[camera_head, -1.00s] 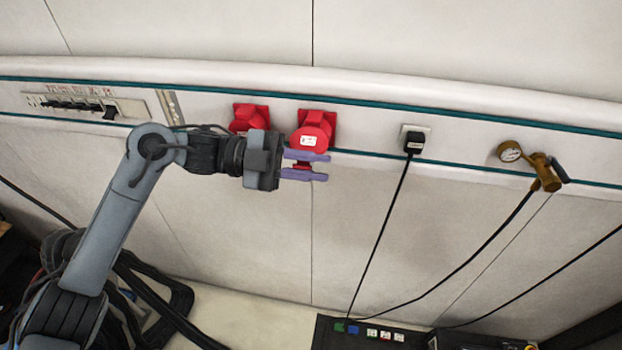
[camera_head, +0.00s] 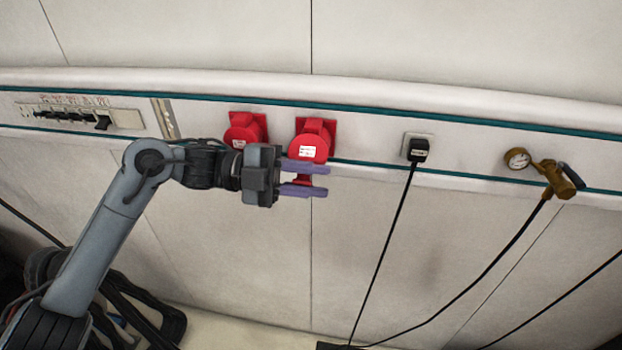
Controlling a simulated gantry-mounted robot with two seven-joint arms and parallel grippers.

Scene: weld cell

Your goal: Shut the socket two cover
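Two red sockets with round covers sit on the wall rail. The right red socket (camera_head: 314,132) has a white label on its round cover; I cannot read which socket number it is. The left red socket (camera_head: 244,126) is partly hidden behind my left arm. My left gripper (camera_head: 307,179) is open, its two purple fingers one above the other, pointing right. They overlap the lower edge of the right socket in the picture. A small red part shows between the fingers. I cannot tell whether they touch it. My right gripper is out of view.
A switch panel (camera_head: 72,116) is on the rail at the left. A black plug (camera_head: 418,149) with a hanging cable is right of the sockets. A brass regulator (camera_head: 556,178) with a gauge and hose is farther right. The wall below is mostly bare.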

